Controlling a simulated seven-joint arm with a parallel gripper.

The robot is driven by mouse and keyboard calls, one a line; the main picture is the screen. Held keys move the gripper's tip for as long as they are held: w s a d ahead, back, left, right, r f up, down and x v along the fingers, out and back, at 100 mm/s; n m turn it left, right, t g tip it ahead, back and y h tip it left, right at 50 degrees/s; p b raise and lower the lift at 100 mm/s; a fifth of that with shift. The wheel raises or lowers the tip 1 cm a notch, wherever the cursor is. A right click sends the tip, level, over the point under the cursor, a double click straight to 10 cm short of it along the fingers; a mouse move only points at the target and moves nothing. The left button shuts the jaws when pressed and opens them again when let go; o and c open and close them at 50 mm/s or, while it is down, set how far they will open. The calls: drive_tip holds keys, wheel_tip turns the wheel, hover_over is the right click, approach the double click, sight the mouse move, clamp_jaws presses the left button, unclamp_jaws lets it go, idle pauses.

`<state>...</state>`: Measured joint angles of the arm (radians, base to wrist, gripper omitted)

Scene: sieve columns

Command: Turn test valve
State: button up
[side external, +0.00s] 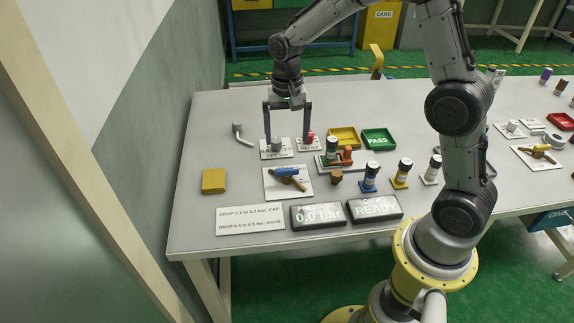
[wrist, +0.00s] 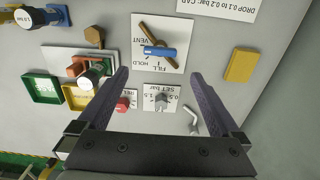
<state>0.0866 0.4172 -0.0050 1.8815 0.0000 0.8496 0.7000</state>
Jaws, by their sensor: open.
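The test valve (side external: 287,172) has a blue handle and a brass-coloured body on a white plate (side external: 275,193). The wrist view shows the blue handle (wrist: 160,52) lying roughly sideways on the plate, which is lettered VENT, FILL and HOLD. My gripper (side external: 287,138) is open, pointing down, with its fingers on either side of a grey knob (side external: 276,145) on a small white plate, behind the valve. The wrist view also shows this knob (wrist: 161,101) between the open fingers, on a plate marked SET bar. I cannot tell whether the fingers touch anything. Nothing is held.
A red button (side external: 311,137) is right of the knob. A bent grey pipe (side external: 243,136) and yellow block (side external: 213,181) are left. Yellow (side external: 344,137) and green PASS (side external: 379,139) trays are right. Displays read 0.0 bar (side external: 317,216) and READY (side external: 374,208).

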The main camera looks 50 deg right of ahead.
sight(287, 169)
wheel_tip(287, 169, down, 11)
idle(0.4)
drive_tip(key=c, duration=1.2)
